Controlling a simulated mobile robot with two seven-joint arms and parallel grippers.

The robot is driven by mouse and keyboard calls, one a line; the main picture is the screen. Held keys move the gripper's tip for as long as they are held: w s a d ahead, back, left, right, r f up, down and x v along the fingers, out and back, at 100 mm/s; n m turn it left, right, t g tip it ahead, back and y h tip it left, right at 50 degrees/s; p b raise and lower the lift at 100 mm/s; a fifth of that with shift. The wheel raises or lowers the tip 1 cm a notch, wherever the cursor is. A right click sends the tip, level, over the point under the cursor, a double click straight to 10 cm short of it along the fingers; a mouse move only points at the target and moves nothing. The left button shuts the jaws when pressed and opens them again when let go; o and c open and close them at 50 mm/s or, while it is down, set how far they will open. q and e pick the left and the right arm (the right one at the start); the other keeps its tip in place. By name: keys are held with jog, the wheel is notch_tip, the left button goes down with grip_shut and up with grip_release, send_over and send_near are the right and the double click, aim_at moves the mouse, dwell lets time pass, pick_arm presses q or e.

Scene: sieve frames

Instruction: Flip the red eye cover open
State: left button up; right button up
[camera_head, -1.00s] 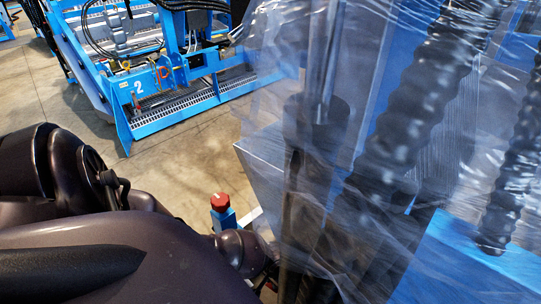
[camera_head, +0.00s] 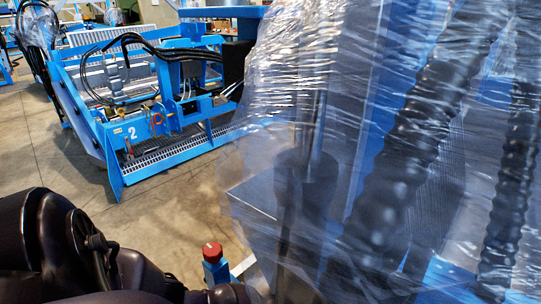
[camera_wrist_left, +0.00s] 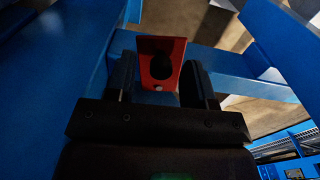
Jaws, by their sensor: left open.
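The red eye cover (camera_wrist_left: 160,42) shows in the left wrist view as a red bent plate with a dark round shape in its middle. A small pale spot sits at its lower edge. My left gripper (camera_wrist_left: 159,62) is open, with one dark finger at each side of the red plate. I cannot tell whether either finger touches it. In the head view my left arm comes in at the lower left, and its gripper is hidden. My right gripper is in neither view.
Blue metal panels (camera_wrist_left: 50,85) stand close around the gripper in the wrist view. In the head view, a plastic-wrapped machine (camera_head: 400,130) fills the right side. A red knob (camera_head: 212,249) on a blue post stands below. A blue machine (camera_head: 165,120) stands beyond bare floor.

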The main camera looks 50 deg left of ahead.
pick_arm(q)
jog(key=r, duration=0.1)
jog(key=r+p, duration=0.1)
jog(key=r, duration=0.1)
jog(key=r+p, duration=0.1)
jog(key=shift+w+r, duration=0.15)
jog(key=shift+w, duration=0.1)
notch_tip(320, 180, up, 6)
jog(key=p, duration=0.2)
jog(key=shift+s+r+p, duration=0.2)
jog(key=shift+s+p, duration=0.1)
jog(key=shift+p, duration=0.1)
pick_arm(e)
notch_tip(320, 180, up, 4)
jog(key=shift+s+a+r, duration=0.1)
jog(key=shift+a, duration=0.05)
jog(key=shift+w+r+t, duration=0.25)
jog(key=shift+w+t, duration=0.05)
